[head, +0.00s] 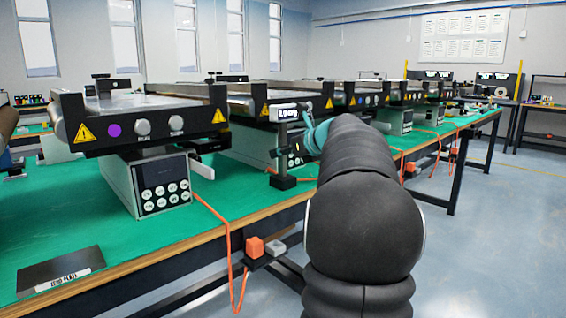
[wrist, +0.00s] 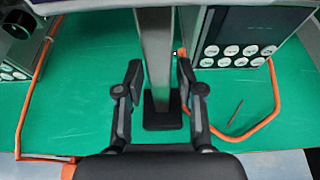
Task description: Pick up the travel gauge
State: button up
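What looks like the travel gauge (head: 282,150) is an upright stand on the green bench in front of the second conveyor. It has a slim post, a dark square foot and a small lit display near its top. In the wrist view its grey post (wrist: 155,60) rises from the black foot, with its top cut off by the frame. My gripper (wrist: 160,78) is open, with one finger on each side of the post in the picture. I see no clear grip, and the depth between fingers and post is hard to judge. In the head view my arm hides most of the gripper.
A conveyor (head: 140,125) with a keypad box stands left of the gauge, and more conveyors line the bench behind. An orange cable (wrist: 270,100) loops right of the foot. A black sign (head: 62,272) lies at the near left. Green bench surface (head: 225,190) is clear between.

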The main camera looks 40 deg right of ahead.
grip_shut()
jog(key=shift+r, duration=0.15)
